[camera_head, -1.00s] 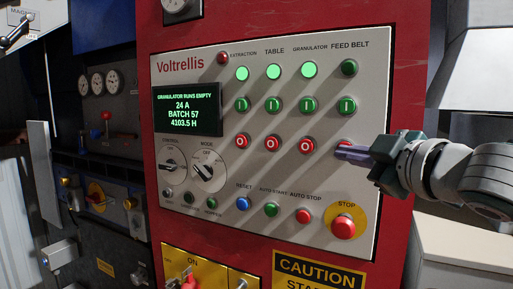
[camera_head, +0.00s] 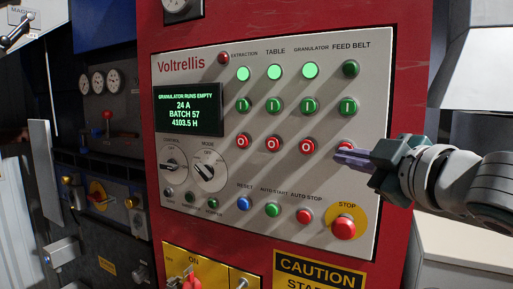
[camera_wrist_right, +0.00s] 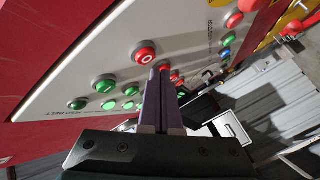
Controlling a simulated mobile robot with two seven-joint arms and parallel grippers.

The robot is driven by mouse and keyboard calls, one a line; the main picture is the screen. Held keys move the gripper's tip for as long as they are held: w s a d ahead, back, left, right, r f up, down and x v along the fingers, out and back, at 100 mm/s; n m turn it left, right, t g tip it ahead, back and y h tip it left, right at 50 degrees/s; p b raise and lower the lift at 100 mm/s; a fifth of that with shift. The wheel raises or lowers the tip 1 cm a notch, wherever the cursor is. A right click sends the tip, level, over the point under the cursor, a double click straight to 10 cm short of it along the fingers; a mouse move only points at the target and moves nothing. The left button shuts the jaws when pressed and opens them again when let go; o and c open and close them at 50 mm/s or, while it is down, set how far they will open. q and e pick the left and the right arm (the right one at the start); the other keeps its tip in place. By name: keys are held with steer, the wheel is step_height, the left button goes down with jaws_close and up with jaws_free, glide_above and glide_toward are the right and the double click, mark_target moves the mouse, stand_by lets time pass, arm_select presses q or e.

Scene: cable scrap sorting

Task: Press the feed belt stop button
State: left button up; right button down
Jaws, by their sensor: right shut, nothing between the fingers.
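The feed belt stop button (camera_head: 346,145) is the red one at the right end of the stop row, under the FEED BELT column. In the head view my right gripper (camera_head: 337,156) partly covers it from below. The same button (camera_wrist_right: 144,54), marked with a white ring, shows clearly in the wrist view. There the right fingertips (camera_wrist_right: 160,71) are shut, empty and just beside and below the button. I cannot tell whether they touch it. The feed belt lamp (camera_head: 350,68) is dark green, while three lamps to its left glow. My left gripper is not in view.
A larger red STOP button (camera_head: 343,228) on a yellow disc sits below the gripper. Red stop buttons (camera_head: 306,146) of other columns and green start buttons (camera_head: 347,105) are close by. The display (camera_head: 188,110) reads "GRANULATOR RUNS EMPTY".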

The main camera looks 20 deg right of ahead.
steer(key=s+a+p, duration=0.1)
steer(key=s+a, duration=0.2)
steer(key=shift+a, duration=0.3)
stand_by(0.6)
steer(key=s+a+f+m+g, duration=0.2)
steer(key=s+a+f+g, duration=0.15)
steer(key=s+f, duration=0.3)
steer(key=s+a+f+m+g+y, duration=0.1)
steer(key=s+a+f+m+g, duration=0.15)
steer(key=s+f+g, duration=0.45)
steer(key=s+a+f+m+g, duration=0.2)
steer(key=s+f, duration=0.3)
steer(key=s, duration=0.3)
steer(key=s+a+r+g+p, duration=0.1)
steer(key=s+r+p, duration=0.2)
steer(key=r+p, duration=2.2)
steer(key=shift+s+r+p, duration=0.15)
steer(key=shift+r+p, duration=0.1)
steer(key=shift+p, duration=0.4)
